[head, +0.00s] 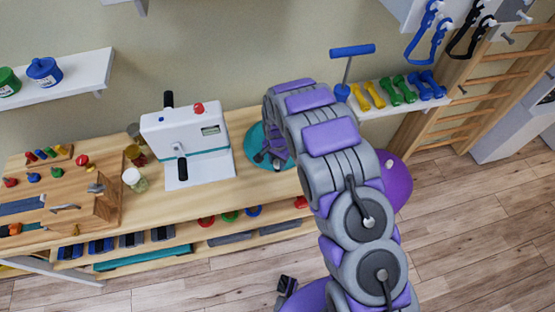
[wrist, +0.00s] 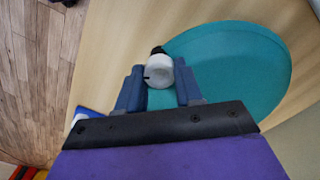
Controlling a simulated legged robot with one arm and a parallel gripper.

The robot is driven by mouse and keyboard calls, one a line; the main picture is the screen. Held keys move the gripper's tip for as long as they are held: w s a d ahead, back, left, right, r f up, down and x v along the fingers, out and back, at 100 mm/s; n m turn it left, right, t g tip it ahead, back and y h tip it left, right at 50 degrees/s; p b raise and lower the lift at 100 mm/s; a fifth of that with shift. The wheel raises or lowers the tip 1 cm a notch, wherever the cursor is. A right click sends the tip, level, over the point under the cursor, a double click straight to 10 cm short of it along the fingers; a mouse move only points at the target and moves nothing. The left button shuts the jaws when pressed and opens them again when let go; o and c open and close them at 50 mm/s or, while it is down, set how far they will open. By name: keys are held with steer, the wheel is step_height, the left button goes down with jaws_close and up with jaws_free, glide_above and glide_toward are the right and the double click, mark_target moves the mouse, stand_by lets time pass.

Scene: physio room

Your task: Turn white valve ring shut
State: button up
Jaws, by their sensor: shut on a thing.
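The white valve ring (wrist: 159,72) is a small round whitish piece with a dark notch, seen in the wrist view. A black piece shows just beyond it. It sits at the near edge of a teal disc (wrist: 235,62), which lies flat on the wooden bench and also shows in the head view (head: 254,139). My gripper (wrist: 158,84) has one blue-grey finger on each side of the ring and is shut on it. In the head view my gripper (head: 266,158) is low over the disc, and the ring is hidden or too small to make out.
A white machine (head: 185,140) with black handles stands left of the disc on the bench (head: 105,228). Small jars (head: 135,180) and a wooden peg box (head: 95,205) are farther left. Coloured dumbbells (head: 398,90) lie on a shelf at right. A purple ball (head: 396,180) is behind my arm.

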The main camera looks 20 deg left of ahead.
mark_target(277, 164)
stand_by(0.4)
steer(key=o, duration=0.8)
steer(key=shift+r, duration=0.15)
step_height(277, 164, up, 17)
steer(key=shift+p, duration=0.65)
